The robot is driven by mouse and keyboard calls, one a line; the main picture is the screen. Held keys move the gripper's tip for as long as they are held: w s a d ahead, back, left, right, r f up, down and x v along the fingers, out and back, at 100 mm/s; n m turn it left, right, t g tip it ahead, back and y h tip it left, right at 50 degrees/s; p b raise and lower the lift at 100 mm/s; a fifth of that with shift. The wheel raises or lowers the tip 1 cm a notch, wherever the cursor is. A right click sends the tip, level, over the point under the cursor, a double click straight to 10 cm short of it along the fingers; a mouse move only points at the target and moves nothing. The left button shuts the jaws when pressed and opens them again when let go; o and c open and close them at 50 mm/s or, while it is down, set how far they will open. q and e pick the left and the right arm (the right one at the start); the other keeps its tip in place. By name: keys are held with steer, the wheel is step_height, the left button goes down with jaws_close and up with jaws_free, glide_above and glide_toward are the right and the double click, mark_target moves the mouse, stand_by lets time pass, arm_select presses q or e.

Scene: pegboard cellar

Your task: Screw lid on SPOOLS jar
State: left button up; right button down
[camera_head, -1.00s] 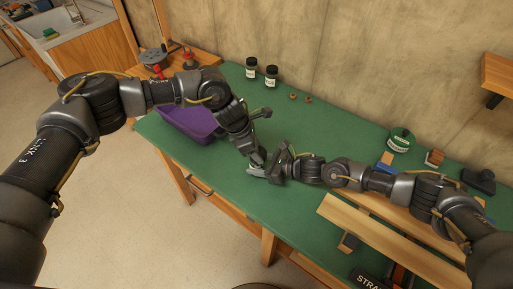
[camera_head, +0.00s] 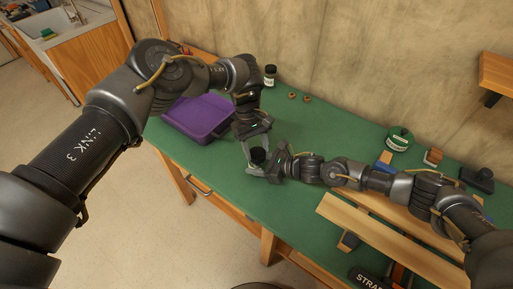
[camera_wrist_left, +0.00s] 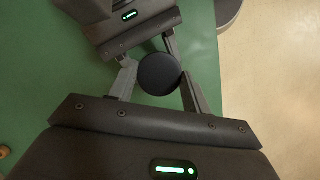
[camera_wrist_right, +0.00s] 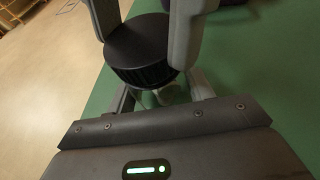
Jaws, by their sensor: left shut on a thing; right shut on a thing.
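A black round lid (camera_head: 257,155) shows between my two grippers over the table's front part. My left gripper (camera_head: 258,150) comes down from above with its fingers on either side of the lid. In the left wrist view, the lid (camera_wrist_left: 158,74) sits between my left fingertips (camera_wrist_left: 157,84). In the right wrist view, the lid (camera_wrist_right: 137,48) is directly above a clear jar (camera_wrist_right: 165,95), mostly hidden. My right gripper (camera_wrist_right: 165,95) is shut on this jar from the side. The jar's label is not readable, and I cannot tell whether the lid is seated.
A purple bin (camera_head: 199,118) stands to the left on the green table (camera_head: 310,130). A dark-lidded jar (camera_head: 270,75) and two small brown pieces (camera_head: 299,97) are at the back. A green-and-white spool (camera_head: 399,138) and wooden boards (camera_head: 375,235) lie to the right.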

arm_select(q)
steer(key=o, duration=0.9)
steer(key=shift+o, duration=0.2)
steer(key=shift+r, duration=2.3)
steer(key=shift+c, duration=0.4)
